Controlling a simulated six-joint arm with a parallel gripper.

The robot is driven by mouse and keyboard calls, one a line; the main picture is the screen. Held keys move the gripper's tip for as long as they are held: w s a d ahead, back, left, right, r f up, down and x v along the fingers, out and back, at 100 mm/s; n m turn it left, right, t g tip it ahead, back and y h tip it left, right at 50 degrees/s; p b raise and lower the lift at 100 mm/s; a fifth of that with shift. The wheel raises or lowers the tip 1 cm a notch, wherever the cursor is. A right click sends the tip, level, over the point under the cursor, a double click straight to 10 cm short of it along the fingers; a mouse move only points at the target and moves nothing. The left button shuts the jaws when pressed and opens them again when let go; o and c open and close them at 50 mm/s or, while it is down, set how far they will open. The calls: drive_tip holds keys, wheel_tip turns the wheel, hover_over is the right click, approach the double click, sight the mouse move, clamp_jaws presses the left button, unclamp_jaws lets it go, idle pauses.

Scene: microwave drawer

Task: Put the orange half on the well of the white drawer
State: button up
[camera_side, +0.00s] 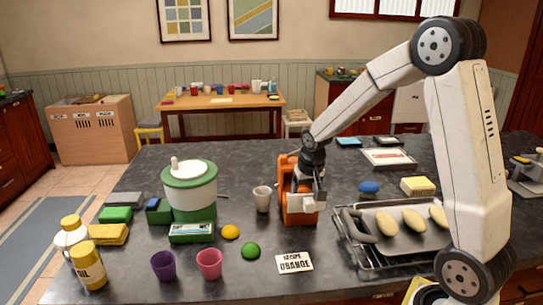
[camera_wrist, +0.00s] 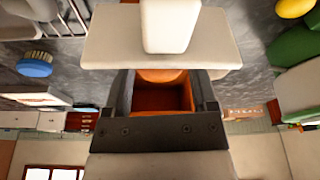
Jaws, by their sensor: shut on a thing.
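My gripper (camera_side: 312,172) points down at an orange-coloured appliance (camera_side: 300,213) on the dark counter in the side view. In the wrist view, my gripper's dark fingers (camera_wrist: 164,92) stand apart, with a rounded orange piece, apparently the orange half (camera_wrist: 163,76), between them. Its far side is hidden behind a white slab (camera_wrist: 108,50), which seems to be the white drawer; a white block stands in front of it. The drawer's well is not clearly visible. In the side view my gripper hides the orange half, and I cannot tell whether it touches the drawer.
A pale cup (camera_side: 262,199) stands just left of the appliance. A metal tray (camera_side: 385,232) with bread rolls lies to the right. A yellow-orange fruit (camera_side: 231,231), a green fruit (camera_side: 251,250), a recipe card (camera_side: 294,262) and two cups are in front. A green-and-white pot (camera_side: 190,190) stands left.

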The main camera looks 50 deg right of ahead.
drive_tip(key=shift+f, duration=0.6)
idle(0.3)
drive_tip(key=o, duration=1.3)
drive_tip(key=shift+r, duration=0.15)
drive_tip(key=shift+r, duration=0.6)
drive_tip(key=v, duration=1.1)
drive_tip(key=shift+s+r, duration=0.2)
drive_tip(key=shift+r, duration=0.15)
drive_tip(key=shift+a, duration=0.15)
